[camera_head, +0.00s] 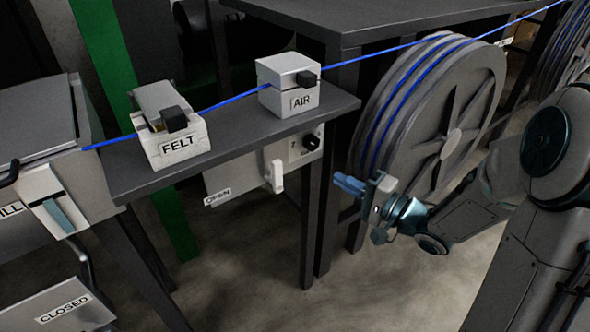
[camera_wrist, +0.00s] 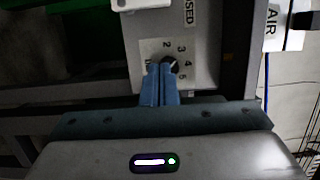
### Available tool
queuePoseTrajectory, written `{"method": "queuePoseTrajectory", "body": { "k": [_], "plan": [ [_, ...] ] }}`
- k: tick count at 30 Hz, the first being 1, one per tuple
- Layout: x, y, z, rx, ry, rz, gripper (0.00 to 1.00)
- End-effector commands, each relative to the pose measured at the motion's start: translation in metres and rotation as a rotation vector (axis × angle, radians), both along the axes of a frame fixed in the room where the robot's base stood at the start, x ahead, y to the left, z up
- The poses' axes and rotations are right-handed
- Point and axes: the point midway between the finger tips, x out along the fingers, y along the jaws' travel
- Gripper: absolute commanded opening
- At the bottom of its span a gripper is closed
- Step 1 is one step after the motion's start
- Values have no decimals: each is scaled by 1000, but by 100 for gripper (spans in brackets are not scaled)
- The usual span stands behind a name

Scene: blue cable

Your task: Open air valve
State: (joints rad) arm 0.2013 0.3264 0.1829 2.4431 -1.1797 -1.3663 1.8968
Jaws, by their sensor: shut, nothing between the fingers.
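A grey-white panel hangs under the near table. It carries a white lever handle (camera_head: 277,176), standing near upright, and a black dial knob (camera_head: 310,142). An OPEN label (camera_head: 217,196) is at the panel's lower left. The wrist view is turned sideways; it shows the black knob (camera_wrist: 168,64) with numbers around it and part of a CLOSED label (camera_wrist: 189,10). A white part, likely the lever (camera_wrist: 140,4), is cut off at the top edge. My gripper (camera_head: 348,184) is shut and empty, to the right of the lever and apart from it. Its blue fingertips (camera_wrist: 161,72) overlap the knob in view.
The AIR box (camera_head: 290,85) and FELT box (camera_head: 172,130) stand on the dark table (camera_head: 240,138) above the panel, with a blue cable (camera_head: 228,102) through them. A table leg (camera_head: 312,230) stands near my gripper. A large cable reel (camera_head: 435,120) is behind my arm.

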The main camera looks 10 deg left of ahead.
Motion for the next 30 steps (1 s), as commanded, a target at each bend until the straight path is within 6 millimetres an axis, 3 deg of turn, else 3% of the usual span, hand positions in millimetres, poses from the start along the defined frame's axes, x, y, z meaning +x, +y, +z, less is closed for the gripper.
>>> {"method": "queuePoseTrajectory", "body": {
  "k": [8,21,30],
  "plan": [
    [6,13,-1,-3,-3,4,0],
    [44,94,-2,-1,-3,7,0],
    [16,115,-1,-2,-2,3,0]
  ]
}}
